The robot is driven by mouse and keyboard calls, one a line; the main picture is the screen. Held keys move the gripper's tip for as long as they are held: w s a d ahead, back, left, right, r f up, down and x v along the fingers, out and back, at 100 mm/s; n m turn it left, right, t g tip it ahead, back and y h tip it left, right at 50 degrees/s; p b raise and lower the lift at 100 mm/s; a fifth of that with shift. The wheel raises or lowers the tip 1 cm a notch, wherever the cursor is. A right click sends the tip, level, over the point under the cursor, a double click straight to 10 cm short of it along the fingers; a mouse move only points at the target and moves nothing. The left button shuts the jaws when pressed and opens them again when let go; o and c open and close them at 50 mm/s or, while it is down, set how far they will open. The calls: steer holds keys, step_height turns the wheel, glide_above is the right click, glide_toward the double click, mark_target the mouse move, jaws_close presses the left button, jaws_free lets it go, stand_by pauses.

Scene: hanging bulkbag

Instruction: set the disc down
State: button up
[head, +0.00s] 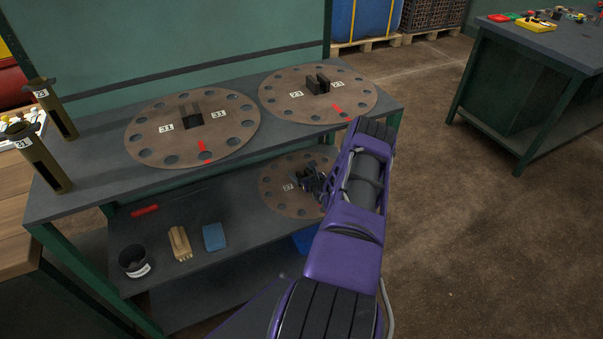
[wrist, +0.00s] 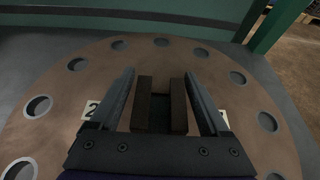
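A brown disc (head: 275,192) with a ring of holes is at the lower shelf, partly hidden by my arm. Whether its underside touches the shelf cannot be told. In the wrist view the disc (wrist: 70,100) fills most of the picture and looks level. A dark two-plate handle (wrist: 145,104) stands at its centre. My gripper (head: 312,180) is at this handle. Number labels beside the handle are partly hidden.
Two more discs (head: 150,145) (head: 350,102) lie on the upper tabletop (head: 85,165). Two dark posts (head: 38,155) stand at its left. Open floor is at the right.

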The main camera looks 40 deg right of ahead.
steer(key=shift+o, duration=0.4)
steer(key=shift+s+r, duration=0.1)
steer(key=shift+r, duration=0.15)
steer(key=p+v, duration=0.2)
steer(key=v, duration=0.9)
steer(key=shift+s+a+r, duration=0.1)
steer(key=shift+s, duration=0.3)
